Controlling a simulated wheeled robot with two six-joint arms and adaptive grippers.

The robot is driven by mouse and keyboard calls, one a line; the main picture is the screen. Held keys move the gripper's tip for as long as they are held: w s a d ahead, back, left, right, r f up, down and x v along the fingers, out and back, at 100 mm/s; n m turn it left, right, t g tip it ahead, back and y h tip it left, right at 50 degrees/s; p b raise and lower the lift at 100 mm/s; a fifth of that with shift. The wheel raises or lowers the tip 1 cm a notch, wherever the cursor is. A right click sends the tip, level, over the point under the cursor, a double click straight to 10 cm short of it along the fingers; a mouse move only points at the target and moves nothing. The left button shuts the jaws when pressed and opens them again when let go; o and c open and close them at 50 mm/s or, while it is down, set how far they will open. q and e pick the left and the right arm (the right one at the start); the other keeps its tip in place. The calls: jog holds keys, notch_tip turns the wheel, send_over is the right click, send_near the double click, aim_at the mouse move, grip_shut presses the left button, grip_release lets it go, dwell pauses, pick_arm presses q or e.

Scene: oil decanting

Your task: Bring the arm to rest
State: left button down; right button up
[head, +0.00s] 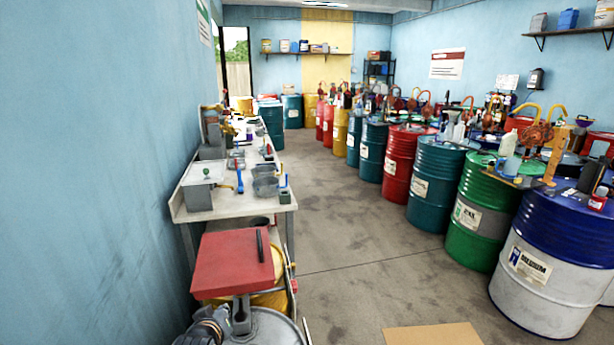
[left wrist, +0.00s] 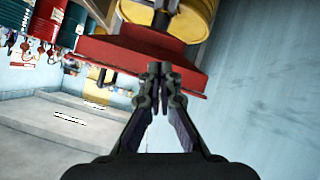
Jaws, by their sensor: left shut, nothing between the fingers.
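My left gripper (head: 205,330) is at the bottom edge of the head view, low beside the post of a red square-topped stand (head: 225,270). In the left wrist view its two dark fingers (left wrist: 160,72) meet at the tips, shut with nothing between them. The red stand also shows there (left wrist: 105,50), behind the fingertips; I cannot tell whether they touch it. A dark rod-shaped tool (head: 260,246) lies on the red top. My right gripper is in neither view.
A grey metal drum (head: 270,328) and a yellow drum (head: 268,300) stand close by the red stand. A workbench (head: 262,200) with trays runs along the left wall. Several coloured drums, one white and blue (head: 535,285), line the right side.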

pick_arm(q)
jog(key=s+a+f+m+g+h, duration=0.1)
jog(key=s+f+m+g, duration=0.35)
jog(key=s, duration=0.85)
jog(key=s+f+m+g, duration=0.3)
jog(key=s+f, duration=0.2)
jog(key=s, duration=0.7)
jog(key=s+a+f+g, duration=0.1)
jog(key=s+f, duration=0.1)
jog(key=f, duration=1.2)
jog(key=s+a+f+g, duration=0.1)
jog(key=a+f, duration=0.1)
jog(key=f, duration=1.1)
jog(key=s+f, duration=1.5)
jog(key=s, duration=0.3)
jog(key=shift+s+a+f+n, duration=0.2)
jog(key=shift+s+a+n, duration=0.05)
jog(key=shift+a+n, duration=0.2)
jog(key=shift+d+g, duration=0.1)
jog(key=shift+g, duration=0.15)
